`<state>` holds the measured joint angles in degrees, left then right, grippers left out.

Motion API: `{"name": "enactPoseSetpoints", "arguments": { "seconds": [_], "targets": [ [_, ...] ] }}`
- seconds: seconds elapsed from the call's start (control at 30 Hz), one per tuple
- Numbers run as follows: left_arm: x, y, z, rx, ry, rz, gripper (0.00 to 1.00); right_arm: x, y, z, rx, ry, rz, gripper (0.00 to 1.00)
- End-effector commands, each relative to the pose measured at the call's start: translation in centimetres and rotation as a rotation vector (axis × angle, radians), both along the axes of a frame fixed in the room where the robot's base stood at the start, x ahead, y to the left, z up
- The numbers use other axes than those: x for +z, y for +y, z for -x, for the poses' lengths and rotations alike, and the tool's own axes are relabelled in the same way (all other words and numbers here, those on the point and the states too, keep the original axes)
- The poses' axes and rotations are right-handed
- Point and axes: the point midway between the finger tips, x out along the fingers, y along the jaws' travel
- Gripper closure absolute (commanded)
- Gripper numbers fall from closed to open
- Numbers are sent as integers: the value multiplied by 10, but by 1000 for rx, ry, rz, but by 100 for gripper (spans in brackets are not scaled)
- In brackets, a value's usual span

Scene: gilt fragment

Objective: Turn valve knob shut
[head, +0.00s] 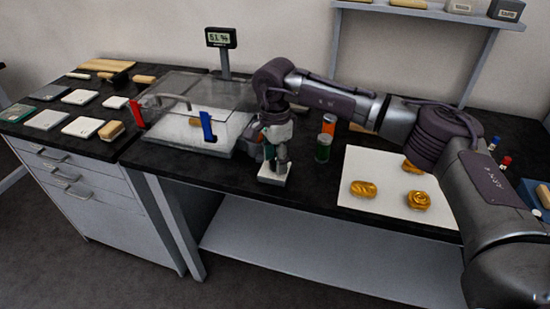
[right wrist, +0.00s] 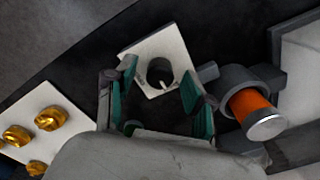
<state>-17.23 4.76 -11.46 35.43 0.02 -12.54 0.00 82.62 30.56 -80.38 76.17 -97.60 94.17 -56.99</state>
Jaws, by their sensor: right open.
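The valve knob (right wrist: 160,72) is a dark round knob with a white pointer mark, on a white square plate (right wrist: 136,52). In the head view the plate (head: 274,178) lies near the front edge of the black bench, and the knob is mostly hidden by my gripper. My right gripper (head: 274,157) points down just above the plate. In the right wrist view its green-padded fingers (right wrist: 158,88) are spread apart, with the knob showing between and beyond them. I see no contact with the knob. My left gripper is not in view.
A clear box (head: 190,97) with red and blue handles stands left of my gripper; a display (head: 221,38) is behind it. A green jar (head: 322,149) and an orange cylinder (head: 329,123) stand close to the right. Gilt pieces (head: 418,200) lie on a white sheet (head: 385,206).

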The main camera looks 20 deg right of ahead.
Motion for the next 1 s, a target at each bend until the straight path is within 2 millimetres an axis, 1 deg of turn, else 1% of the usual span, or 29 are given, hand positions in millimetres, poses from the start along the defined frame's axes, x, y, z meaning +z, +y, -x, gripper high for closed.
{"name": "enactPoseSetpoints", "arguments": {
  "seconds": [0.17, 0.4, 0.5, 0.6, 0.77, 1.0],
  "targets": [
    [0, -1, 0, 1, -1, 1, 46, 23, 1, -1, 1, -5, -2, 46],
    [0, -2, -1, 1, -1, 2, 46, 75, 1, -1, 1, -6, -2, 46],
    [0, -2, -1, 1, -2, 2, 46, 93, 1, -1, 0, -5, -1, 46],
    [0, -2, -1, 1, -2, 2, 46, 107, 0, -1, 0, -4, -2, 46],
    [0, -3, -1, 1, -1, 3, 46, 118, 0, 0, 0, -2, 0, 46],
    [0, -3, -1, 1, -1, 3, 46, 119, 0, 0, 0, -2, -1, 46]
  ]
}}
